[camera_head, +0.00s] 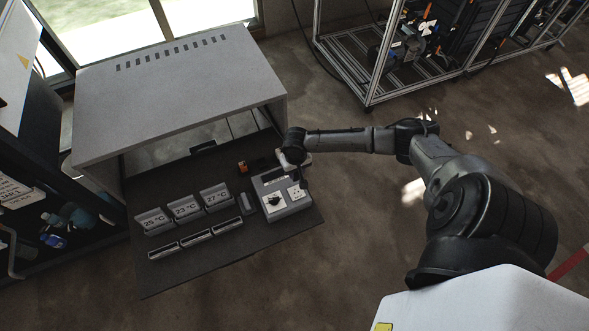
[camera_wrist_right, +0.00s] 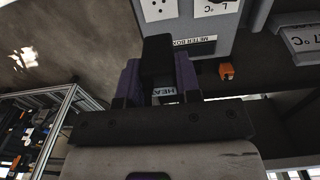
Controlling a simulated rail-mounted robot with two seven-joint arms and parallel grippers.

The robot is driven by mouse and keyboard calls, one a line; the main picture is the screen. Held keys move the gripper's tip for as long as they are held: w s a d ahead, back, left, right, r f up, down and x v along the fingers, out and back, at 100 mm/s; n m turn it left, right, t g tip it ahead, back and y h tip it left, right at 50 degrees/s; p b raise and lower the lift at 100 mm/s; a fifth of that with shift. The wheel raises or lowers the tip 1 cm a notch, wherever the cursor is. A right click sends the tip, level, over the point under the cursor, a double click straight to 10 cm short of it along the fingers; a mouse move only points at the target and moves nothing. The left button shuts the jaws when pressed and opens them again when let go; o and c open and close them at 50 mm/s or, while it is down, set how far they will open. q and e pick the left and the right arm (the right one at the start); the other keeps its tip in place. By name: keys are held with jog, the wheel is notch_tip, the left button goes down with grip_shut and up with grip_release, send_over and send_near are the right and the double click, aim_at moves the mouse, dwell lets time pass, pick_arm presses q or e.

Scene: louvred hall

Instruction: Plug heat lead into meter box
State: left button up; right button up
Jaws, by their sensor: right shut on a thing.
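The meter box (camera_head: 272,207) is a grey box on the dark board, with a dial plate and a white socket plate (camera_head: 296,192) on its top. In the right wrist view the socket plate (camera_wrist_right: 158,8) shows at the top edge, beside the "METER BOX" label (camera_wrist_right: 193,42). My right gripper (camera_wrist_right: 158,68) is shut on the heat lead plug (camera_wrist_right: 157,50), a black block with a partly hidden label reading "HEA". In the head view my right gripper (camera_head: 302,178) is at the box's back right side, near the socket. The plug's contact end is hidden. My left gripper is not in view.
Temperature signs (camera_head: 184,211) and slotted holders (camera_head: 195,239) sit on the board left of the box. A small orange part (camera_head: 243,167) lies behind it. A grey hood (camera_head: 180,95) covers the board's rear. A metal-frame rack (camera_head: 370,75) stands at the back.

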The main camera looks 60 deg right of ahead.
aim_at(296, 178)
notch_tip(296, 178, down, 5)
jog(key=b, duration=0.5)
jog(key=shift+s+a+r, duration=0.1)
jog(key=shift+s+a, duration=0.05)
jog(key=shift+f, duration=1.1)
jog(key=shift+s+a+f, duration=0.1)
jog(key=shift+s+f, duration=0.05)
jog(key=shift+f, duration=0.65)
jog(key=shift+r, duration=0.15)
jog(key=shift+r+p, duration=0.35)
jog(key=shift+p, duration=0.55)
jog(key=shift+f, duration=0.3)
